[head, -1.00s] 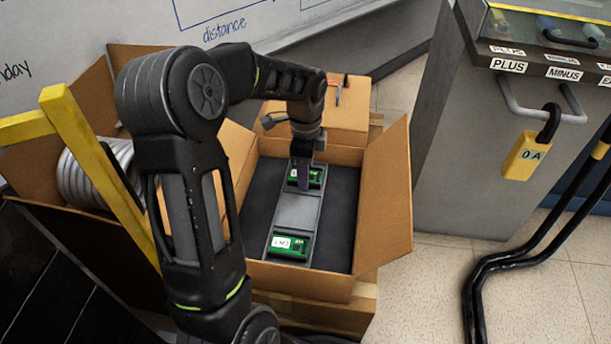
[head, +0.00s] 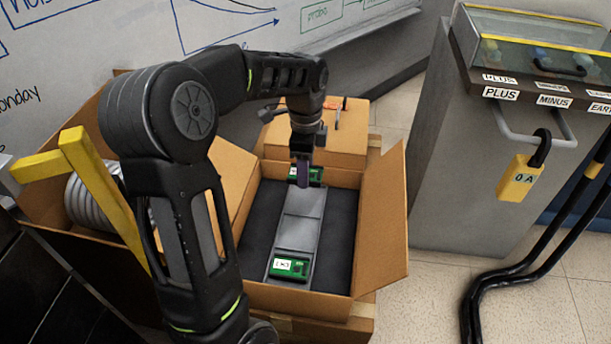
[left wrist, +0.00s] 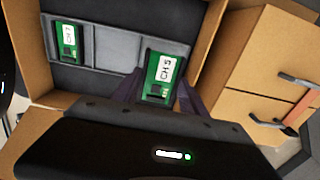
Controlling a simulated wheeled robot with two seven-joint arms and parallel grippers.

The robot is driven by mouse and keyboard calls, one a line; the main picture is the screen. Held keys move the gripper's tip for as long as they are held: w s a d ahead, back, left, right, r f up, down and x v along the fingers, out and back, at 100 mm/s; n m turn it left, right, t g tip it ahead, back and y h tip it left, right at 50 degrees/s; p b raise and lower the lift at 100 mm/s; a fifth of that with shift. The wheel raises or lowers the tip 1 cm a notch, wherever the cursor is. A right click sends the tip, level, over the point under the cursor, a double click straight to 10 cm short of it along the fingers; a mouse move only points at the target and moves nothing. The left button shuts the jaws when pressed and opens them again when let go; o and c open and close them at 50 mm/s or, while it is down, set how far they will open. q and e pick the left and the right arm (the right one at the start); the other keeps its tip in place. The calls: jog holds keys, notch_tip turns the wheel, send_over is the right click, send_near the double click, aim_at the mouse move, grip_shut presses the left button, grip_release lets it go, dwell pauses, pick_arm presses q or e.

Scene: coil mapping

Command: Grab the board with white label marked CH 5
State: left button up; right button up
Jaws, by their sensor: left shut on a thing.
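The green board labelled CH 5 (left wrist: 161,78) shows between my left fingers in the left wrist view, its white label facing the camera. In the head view this board (head: 316,175) is at the far end of the grey holder (head: 302,215) in the open cardboard box, partly hidden by my gripper. My left gripper (head: 302,178) is shut on it. I cannot tell whether the board is lifted clear of the holder. Another green board (head: 290,267) lies at the near end; its label reads CH 7 in the left wrist view (left wrist: 68,42). My right gripper is not in view.
The open box has raised flaps, one standing at the right (head: 382,225). A second box (head: 345,130) with tools on top is behind. A grey cabinet (head: 440,180) with a yellow padlock (head: 520,180) stands right. Grey coiled hose (head: 88,200) is at left.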

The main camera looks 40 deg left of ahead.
pick_arm(q)
jog(key=shift+r, duration=0.6)
jog(key=shift+r, duration=0.1)
